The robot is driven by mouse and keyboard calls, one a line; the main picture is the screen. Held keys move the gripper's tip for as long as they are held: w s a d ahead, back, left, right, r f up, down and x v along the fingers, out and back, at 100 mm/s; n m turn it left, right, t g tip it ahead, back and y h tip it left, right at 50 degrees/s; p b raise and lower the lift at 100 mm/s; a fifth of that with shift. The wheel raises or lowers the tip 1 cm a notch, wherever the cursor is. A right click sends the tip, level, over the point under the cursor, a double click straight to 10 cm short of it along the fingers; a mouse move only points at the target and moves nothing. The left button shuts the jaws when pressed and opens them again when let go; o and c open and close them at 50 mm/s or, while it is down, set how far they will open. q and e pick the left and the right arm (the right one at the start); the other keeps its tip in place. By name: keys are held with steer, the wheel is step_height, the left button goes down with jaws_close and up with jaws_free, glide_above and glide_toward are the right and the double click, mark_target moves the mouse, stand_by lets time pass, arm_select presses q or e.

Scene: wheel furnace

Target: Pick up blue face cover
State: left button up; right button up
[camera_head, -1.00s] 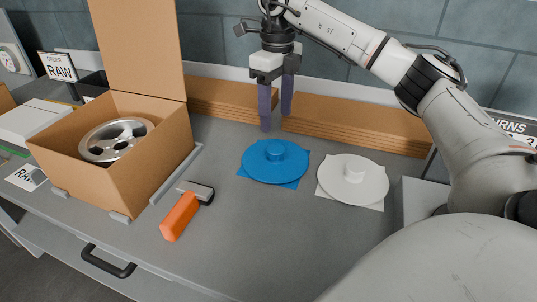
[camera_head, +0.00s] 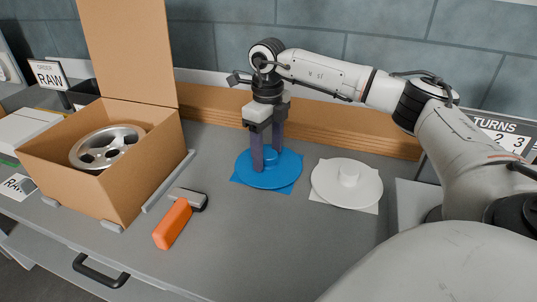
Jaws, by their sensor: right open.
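The blue face cover (camera_head: 270,180) is a round blue disc with a raised hub, lying on a blue square sheet on the grey bench. My right gripper (camera_head: 267,160) points down over it, with its two dark fingers apart on either side of the hub. The fingers hide most of the hub. The fingertips are at about the disc's height; I cannot tell whether they touch it. My left gripper is not in view.
A white face cover (camera_head: 347,184) lies right of the blue one. An orange-handled tool (camera_head: 174,222) lies front left. An open cardboard box (camera_head: 130,185) holding a metal wheel (camera_head: 104,147) stands at left. Brown boards (camera_head: 340,137) line the back. The front middle of the bench is clear.

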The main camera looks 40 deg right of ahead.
steer(key=c, duration=1)
steer(key=shift+o, duration=0.2)
steer(key=shift+r, duration=0.1)
